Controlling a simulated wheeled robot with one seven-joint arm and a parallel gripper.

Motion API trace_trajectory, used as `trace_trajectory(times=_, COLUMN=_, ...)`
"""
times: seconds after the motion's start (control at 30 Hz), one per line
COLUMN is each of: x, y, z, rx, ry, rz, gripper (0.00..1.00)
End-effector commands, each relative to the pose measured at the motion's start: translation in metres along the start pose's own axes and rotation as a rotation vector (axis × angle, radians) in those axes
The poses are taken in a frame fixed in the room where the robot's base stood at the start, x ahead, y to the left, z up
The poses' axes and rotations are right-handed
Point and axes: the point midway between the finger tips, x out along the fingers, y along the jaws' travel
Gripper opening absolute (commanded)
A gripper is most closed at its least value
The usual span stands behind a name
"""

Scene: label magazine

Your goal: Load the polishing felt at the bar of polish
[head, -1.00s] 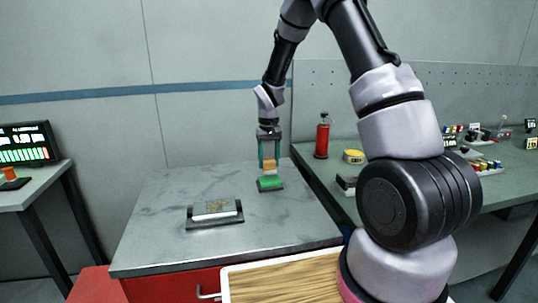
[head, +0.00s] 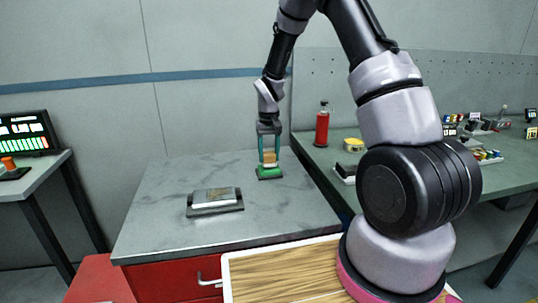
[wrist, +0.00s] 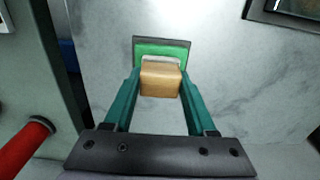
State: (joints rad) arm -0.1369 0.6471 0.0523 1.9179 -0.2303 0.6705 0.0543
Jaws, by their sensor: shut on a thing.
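My gripper (head: 268,152) is shut on a light wooden block (head: 269,158), which also shows between the fingers in the wrist view (wrist: 160,79). A pale edge, seemingly the felt, shows at the block's far end in the wrist view. The green bar of polish (head: 268,172) sits on a dark base on the grey marbled counter, directly below the block. It also shows in the wrist view (wrist: 162,48). The block's lower end is at the bar's top, and I cannot tell whether they touch.
A metal plate in a dark holder (head: 215,202) lies left of the bar on the counter (head: 165,235). A red bottle (head: 322,128) and a yellow tin (head: 354,145) stand on the green bench at right. The counter between plate and bar is clear.

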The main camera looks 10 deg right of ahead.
Motion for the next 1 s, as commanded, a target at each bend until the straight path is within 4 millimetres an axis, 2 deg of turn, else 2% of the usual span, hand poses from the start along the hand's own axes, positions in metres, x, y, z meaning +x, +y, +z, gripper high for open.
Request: trace_trajectory(times=1.0, x=0.0097, y=0.0000, z=-0.0001, rx=0.000, ry=0.000, rz=0.000, gripper=0.12)
